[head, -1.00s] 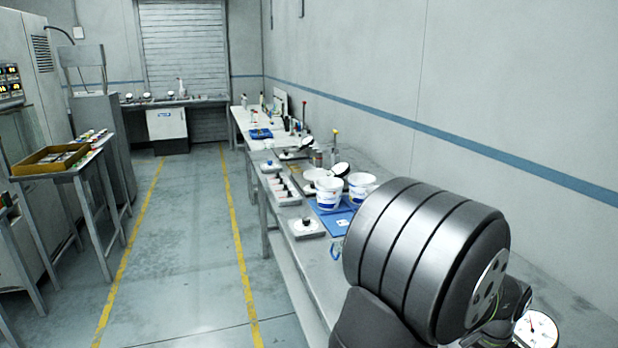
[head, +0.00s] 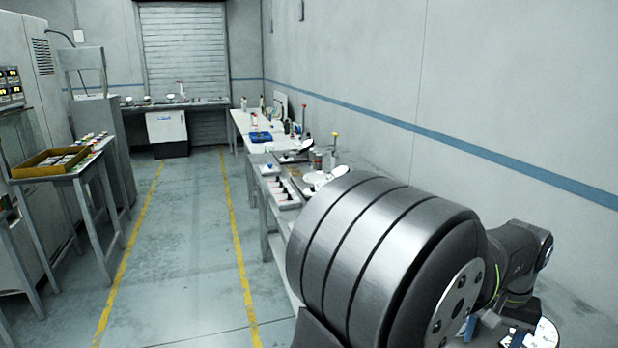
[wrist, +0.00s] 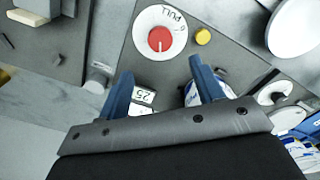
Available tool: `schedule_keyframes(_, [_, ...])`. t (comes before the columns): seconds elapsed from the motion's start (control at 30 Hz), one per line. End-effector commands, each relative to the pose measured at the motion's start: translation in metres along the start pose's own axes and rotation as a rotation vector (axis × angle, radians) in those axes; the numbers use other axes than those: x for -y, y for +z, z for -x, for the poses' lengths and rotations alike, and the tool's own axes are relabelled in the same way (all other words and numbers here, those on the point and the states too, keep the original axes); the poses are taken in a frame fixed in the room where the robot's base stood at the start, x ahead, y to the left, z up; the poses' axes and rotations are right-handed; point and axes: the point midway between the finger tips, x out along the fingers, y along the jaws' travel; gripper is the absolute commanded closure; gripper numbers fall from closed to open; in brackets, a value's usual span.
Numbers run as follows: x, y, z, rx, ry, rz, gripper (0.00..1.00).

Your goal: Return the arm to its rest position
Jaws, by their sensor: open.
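My gripper (wrist: 160,70) shows in the wrist view with two blue fingers spread apart and nothing held between them. It is above a dark grey panel (wrist: 135,62), which carries a red knob on a white disc marked "PULL" (wrist: 160,40). A yellow button (wrist: 203,36) sits to the right of the knob. A small white label or display (wrist: 143,96) shows between the fingers, partly hidden by them. In the head view my large grey arm joint fills the lower right and hides much of the bench.
White round parts (wrist: 298,27) and blue-and-white items (wrist: 288,122) lie at the right in the wrist view. A brown tray (head: 50,161) stands at left. The floor aisle is clear.

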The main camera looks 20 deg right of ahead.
Motion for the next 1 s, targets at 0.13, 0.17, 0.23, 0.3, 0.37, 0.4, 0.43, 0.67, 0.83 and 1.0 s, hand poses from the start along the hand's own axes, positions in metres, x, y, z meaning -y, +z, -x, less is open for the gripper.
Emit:
schedule_keyframes(0.13, [0.0,-0.001,0.032,-0.004,0.001,0.0,0.39])
schedule_keyframes(0.17, [0.0,-0.001,0.037,-0.004,0.002,0.0,0.39])
schedule_keyframes(0.23, [0.0,-0.001,0.051,-0.004,0.002,-0.001,0.39])
schedule_keyframes(0.3, [0.0,-0.001,0.065,-0.004,0.001,-0.001,0.39])
schedule_keyframes(0.37, [0.0,0.0,0.06,0.004,-0.001,-0.04,0.39])
schedule_keyframes(0.4, [0.0,0.0,0.056,0.003,-0.001,-0.073,0.39])
schedule_keyframes(0.43, [0.0,0.0,0.053,0.003,-0.001,-0.098,0.39])
schedule_keyframes(0.67, [0.0,-0.001,0.037,0.001,0.0,-0.245,0.39])
schedule_keyframes(0.83, [0.0,-0.001,0.031,0.0,0.0,-0.297,0.39])
schedule_keyframes(1.0, [0.0,-0.001,0.03,0.0,0.0,-0.309,0.39])
